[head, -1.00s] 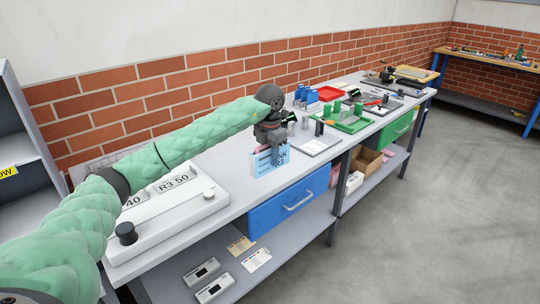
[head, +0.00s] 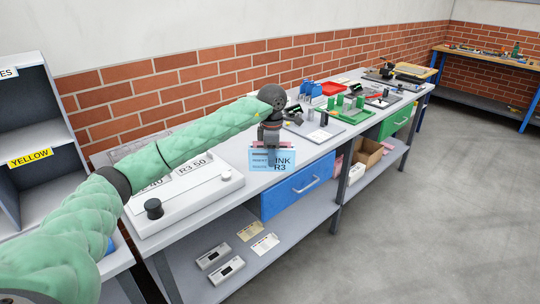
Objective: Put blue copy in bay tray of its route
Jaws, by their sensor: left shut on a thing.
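My left gripper (head: 270,142) is shut on a light blue copy (head: 262,160) near the bench's front edge. The copy hangs upright and faces me; its print includes "INK" and "R3". I cannot tell if its lower edge touches anything. A white tray-like board (head: 180,197) with labels, one reading "R3 50" and one partly hidden ending in "40", lies on the bench left of the copy. My left arm crosses over its back part. My right gripper is not in view.
A grey shelf unit (head: 38,135) with a "YELLOW" label stands at the left. A blue drawer (head: 298,188) is under the bench. Two grey devices (head: 227,270) are on the lower shelf. The floor at right is clear.

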